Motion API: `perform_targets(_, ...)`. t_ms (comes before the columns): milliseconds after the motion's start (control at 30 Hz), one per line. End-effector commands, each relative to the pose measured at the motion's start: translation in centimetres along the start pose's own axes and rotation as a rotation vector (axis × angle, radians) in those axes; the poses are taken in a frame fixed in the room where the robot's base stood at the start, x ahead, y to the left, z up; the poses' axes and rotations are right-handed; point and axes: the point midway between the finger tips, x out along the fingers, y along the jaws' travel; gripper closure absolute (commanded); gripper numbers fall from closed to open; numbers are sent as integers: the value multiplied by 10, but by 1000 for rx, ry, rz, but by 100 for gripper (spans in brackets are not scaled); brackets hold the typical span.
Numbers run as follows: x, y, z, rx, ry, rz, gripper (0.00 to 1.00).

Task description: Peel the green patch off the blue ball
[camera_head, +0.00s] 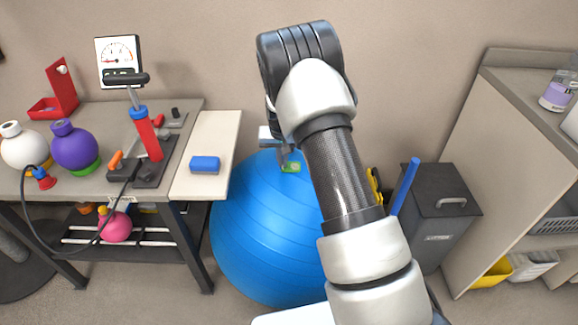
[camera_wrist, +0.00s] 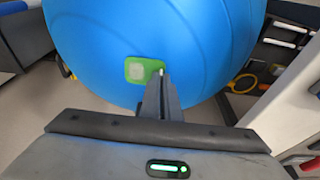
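The big blue ball (camera_head: 262,235) stands on the floor between the workbench and the grey bin. The green patch (camera_head: 291,168) is on the ball's upper part. In the wrist view the patch (camera_wrist: 140,70) is a green square with a pale centre, lying on the blue ball (camera_wrist: 150,28). My gripper (camera_head: 283,160) is right at the patch. In the wrist view its fingers (camera_wrist: 160,80) are together, with the tips over the patch's right edge. I cannot tell whether they pinch that edge. My arm hides the ball's right side in the head view.
A grey lidded bin (camera_head: 440,215) stands right of the ball, beside a shelf unit (camera_head: 500,150).

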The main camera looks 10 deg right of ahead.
Motion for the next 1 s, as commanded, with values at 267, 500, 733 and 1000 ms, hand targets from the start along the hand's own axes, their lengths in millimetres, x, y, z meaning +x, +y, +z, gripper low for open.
perform_targets(267, 3, 0, 4, 0, -9, 1, 100)
perform_targets(500, -1, -1, 4, 0, -11, 1, 100)
perform_targets(733, -6, -3, 1, 0, -8, 0, 100)
perform_targets(1000, -12, -4, -1, 0, -5, 0, 100)
